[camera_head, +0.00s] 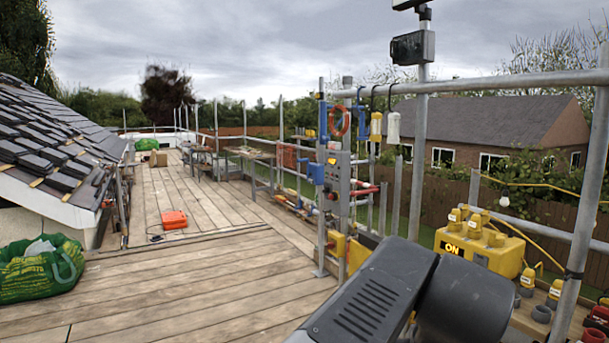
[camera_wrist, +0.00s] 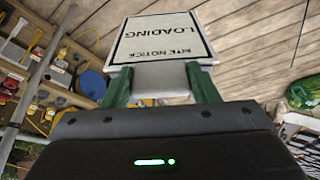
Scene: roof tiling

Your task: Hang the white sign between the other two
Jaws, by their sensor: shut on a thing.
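The white sign (camera_wrist: 160,42) has a black border and upside-down lettering reading "SITE NOTICE" and "LOADING". It fills the top middle of the wrist view. My gripper (camera_wrist: 160,76) has green fingers, shut on a pale block at the sign's near edge. The sign is held above the plank deck. In the head view my dark arm covers the bottom middle and right, and neither the gripper nor the white sign shows. I cannot make out the other two signs in either view.
A scaffold rail (camera_head: 470,86) crosses the right, with an orange coil (camera_head: 339,121) and lamps hanging from it. A yellow box (camera_head: 480,247) stands right. An orange case (camera_head: 174,220) and green bag (camera_head: 41,265) lie on the deck, whose middle is clear.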

